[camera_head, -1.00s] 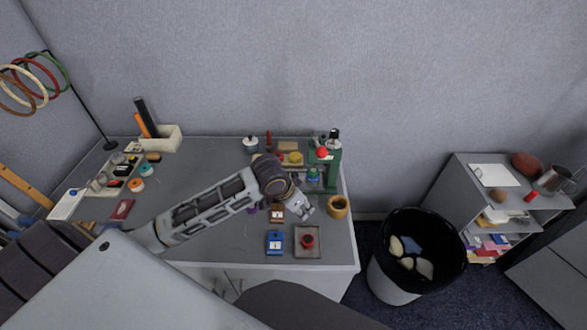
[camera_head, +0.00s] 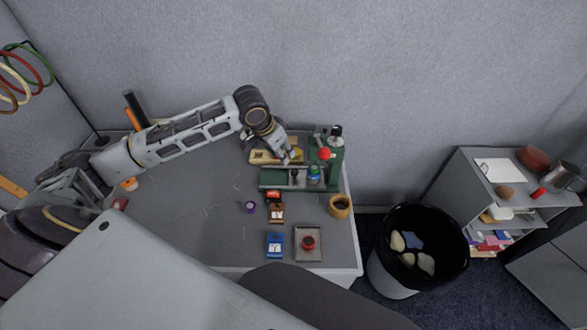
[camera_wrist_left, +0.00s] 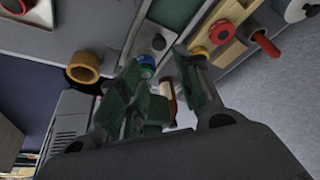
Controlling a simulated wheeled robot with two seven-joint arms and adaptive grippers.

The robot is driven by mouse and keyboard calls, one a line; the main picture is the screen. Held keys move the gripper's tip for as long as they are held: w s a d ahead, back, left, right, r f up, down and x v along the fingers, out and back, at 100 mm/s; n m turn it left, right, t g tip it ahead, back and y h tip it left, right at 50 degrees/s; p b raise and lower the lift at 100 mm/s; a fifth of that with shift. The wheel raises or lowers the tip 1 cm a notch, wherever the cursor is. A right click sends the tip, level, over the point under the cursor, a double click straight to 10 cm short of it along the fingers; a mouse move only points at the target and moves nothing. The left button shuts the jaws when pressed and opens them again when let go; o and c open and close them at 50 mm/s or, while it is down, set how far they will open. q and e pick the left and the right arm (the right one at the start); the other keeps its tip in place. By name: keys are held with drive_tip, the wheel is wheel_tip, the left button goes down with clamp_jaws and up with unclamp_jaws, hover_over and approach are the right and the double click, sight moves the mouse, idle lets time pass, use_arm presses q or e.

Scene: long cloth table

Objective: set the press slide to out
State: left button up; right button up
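The green press (camera_head: 334,165) stands at the right back of the table, with a red ball knob (camera_head: 324,153) on its lever. Its low base with a grey slide rail (camera_head: 275,178) runs left from the column. A small dark knob (camera_head: 294,175) stands on the rail, and a blue-green round piece (camera_head: 314,172) sits near the column. My left gripper (camera_head: 287,156) is above and behind the rail, left of the red ball. In the left wrist view its fingers (camera_wrist_left: 166,95) are apart, with a red-brown and white part showing between them; contact cannot be told. My right gripper is out of view.
A wooden board with yellow parts (camera_head: 268,156) lies behind the rail. A bin (camera_head: 397,280) stands right of the table.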

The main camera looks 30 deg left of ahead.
use_arm(q)
approach(294, 171)
drive_tip(key=x, duration=0.6)
drive_tip(key=shift+w+d+f, duration=0.1)
drive_tip(key=shift+d+f, duration=0.05)
drive_tip(key=shift+f, duration=0.1)
drive_tip(key=shift+w+d+f, duration=0.1)
drive_tip(key=shift+w+f, duration=0.15)
drive_tip(key=shift+f, duration=0.45)
drive_tip(key=shift+w+f, duration=0.15)
drive_tip(key=shift+f, duration=0.2)
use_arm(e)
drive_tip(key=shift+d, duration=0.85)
